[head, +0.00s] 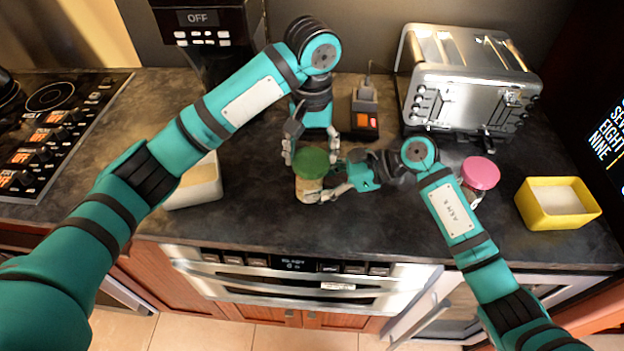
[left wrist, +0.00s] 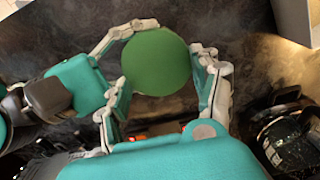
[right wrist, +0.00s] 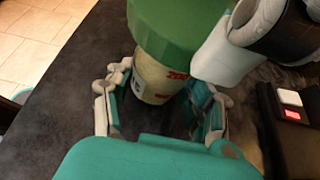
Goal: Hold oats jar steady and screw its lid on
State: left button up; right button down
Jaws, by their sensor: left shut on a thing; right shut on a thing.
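The oats jar (head: 307,190) stands upright on the dark counter with its green lid (head: 311,162) on top. My left gripper (head: 311,150) comes down from above and is shut on the lid, with fingers at its sides; the lid also shows round in the left wrist view (left wrist: 156,62). My right gripper (head: 322,188) reaches in from the right, low down, and is shut on the jar body. In the right wrist view the jar's pale body (right wrist: 158,82) sits between the two fingers, under the lid (right wrist: 180,25). How far the lid is threaded cannot be told.
A pink-lidded jar (head: 480,174) stands right of my right gripper. A yellow container (head: 557,204) is farther right, a toaster (head: 466,75) behind. A pale block-like container (head: 195,185) is to the left, partly behind my left arm. The counter's front edge is close to the jar.

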pick_arm(q)
jog(key=m, duration=0.4)
jog(key=shift+s+d+f, duration=0.1)
jog(key=shift+d+f, duration=0.2)
jog(key=shift+d, duration=0.05)
jog(key=m, duration=0.3)
jog(key=shift+a, duration=0.1)
jog(key=m, duration=0.6)
jog(key=shift+w+a, duration=0.2)
jog(key=shift+a, duration=0.2)
jog(key=o, duration=1.1)
jog(key=shift+r, duration=0.1)
jog(key=shift+o, duration=0.2)
jog(key=shift+d+r, duration=0.1)
